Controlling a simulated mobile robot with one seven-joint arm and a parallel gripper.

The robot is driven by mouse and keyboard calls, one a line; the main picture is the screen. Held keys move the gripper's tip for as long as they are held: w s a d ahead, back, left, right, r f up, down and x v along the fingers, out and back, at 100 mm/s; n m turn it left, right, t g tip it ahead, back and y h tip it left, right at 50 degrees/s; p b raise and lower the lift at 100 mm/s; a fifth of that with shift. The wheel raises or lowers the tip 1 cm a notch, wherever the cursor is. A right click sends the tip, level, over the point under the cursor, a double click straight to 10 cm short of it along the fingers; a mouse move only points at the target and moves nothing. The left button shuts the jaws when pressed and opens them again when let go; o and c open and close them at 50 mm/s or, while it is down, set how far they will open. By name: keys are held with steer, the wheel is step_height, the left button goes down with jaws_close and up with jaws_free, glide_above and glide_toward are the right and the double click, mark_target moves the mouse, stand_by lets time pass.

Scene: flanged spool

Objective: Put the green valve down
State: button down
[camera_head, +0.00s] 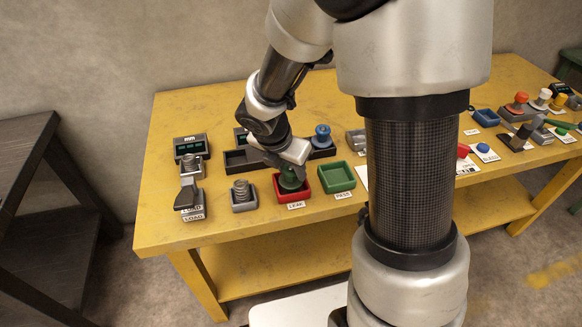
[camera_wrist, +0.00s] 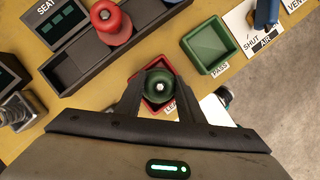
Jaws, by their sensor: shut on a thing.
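The green valve (camera_head: 289,181) is a round, flanged spool. It also shows from above in the wrist view (camera_wrist: 158,84), with a pale centre. My gripper (camera_head: 289,167) is shut on it, one dark finger on either side, and points down at the red tray (camera_head: 294,201) labelled LEAK. In the wrist view, the red tray (camera_wrist: 146,108) shows around and beneath the valve. The valve is low over or inside this tray. I cannot tell whether it touches the tray floor.
The green PASS tray (camera_head: 337,179) stands empty just right. Behind is a dark rack (camera_wrist: 82,67), with a red spool (camera_wrist: 105,24) beside the SEAT gauge and a blue spool (camera_head: 322,136) at right. A spring fixture (camera_head: 243,197) stands left, near the table's (camera_head: 170,233) front edge.

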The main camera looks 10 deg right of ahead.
steer(key=c, duration=1.2)
jaws_free()
